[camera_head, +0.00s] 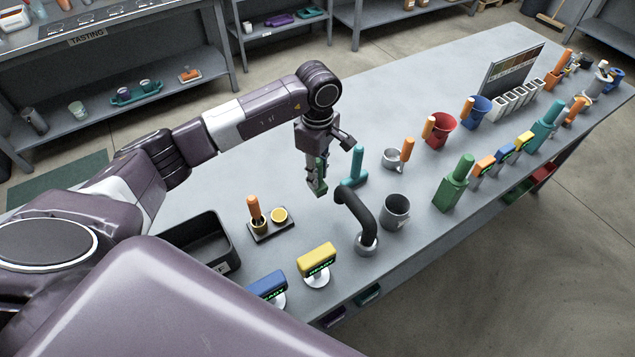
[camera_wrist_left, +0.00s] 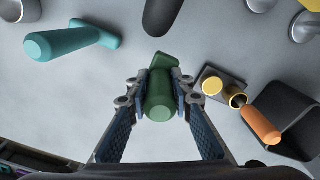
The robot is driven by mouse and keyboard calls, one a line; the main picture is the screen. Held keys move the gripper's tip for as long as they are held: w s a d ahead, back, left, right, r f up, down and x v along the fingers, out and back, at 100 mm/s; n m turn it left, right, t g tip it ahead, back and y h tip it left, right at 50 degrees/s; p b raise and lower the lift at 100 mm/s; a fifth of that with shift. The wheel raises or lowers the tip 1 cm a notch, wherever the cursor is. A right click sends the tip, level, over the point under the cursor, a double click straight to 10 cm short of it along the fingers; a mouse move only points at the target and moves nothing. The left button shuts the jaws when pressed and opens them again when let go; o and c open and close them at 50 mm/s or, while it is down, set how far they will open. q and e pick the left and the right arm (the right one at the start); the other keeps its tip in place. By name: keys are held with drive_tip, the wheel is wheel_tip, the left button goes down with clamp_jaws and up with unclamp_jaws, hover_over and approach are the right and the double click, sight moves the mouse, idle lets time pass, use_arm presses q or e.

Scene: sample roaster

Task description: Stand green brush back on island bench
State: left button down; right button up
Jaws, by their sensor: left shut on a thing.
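My left gripper (camera_head: 318,160) points down over the middle of the bench and is shut on the green brush (camera_head: 319,182). In the left wrist view the brush (camera_wrist_left: 159,95) sits between the two fingers, its round handle end towards the camera and its wider head beyond. It looks roughly upright. I cannot tell whether its lower end touches the bench. The grey island bench (camera_head: 300,222) runs from lower left to upper right. My right gripper is not in view.
Close to the brush are a teal T-shaped tool (camera_head: 355,168) and a dark curved handle (camera_head: 358,215). A grey cup (camera_head: 396,211), a black tray (camera_head: 205,238) and a small stand with an orange-handled tool (camera_head: 254,209) are near. A larger green block-shaped item (camera_head: 453,187) stands to the right.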

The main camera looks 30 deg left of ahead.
use_arm(q)
drive_tip(key=shift+f, duration=0.7)
wheel_tip(320, 180, down, 4)
drive_tip(key=shift+r+p, duration=0.25)
drive_tip(key=shift+p, duration=0.3)
drive_tip(key=shift+f, duration=0.3)
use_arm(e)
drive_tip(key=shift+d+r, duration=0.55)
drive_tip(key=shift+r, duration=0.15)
use_arm(q)
drive_tip(key=shift+f, duration=0.15)
drive_tip(key=c, duration=1.7)
unclamp_jaws()
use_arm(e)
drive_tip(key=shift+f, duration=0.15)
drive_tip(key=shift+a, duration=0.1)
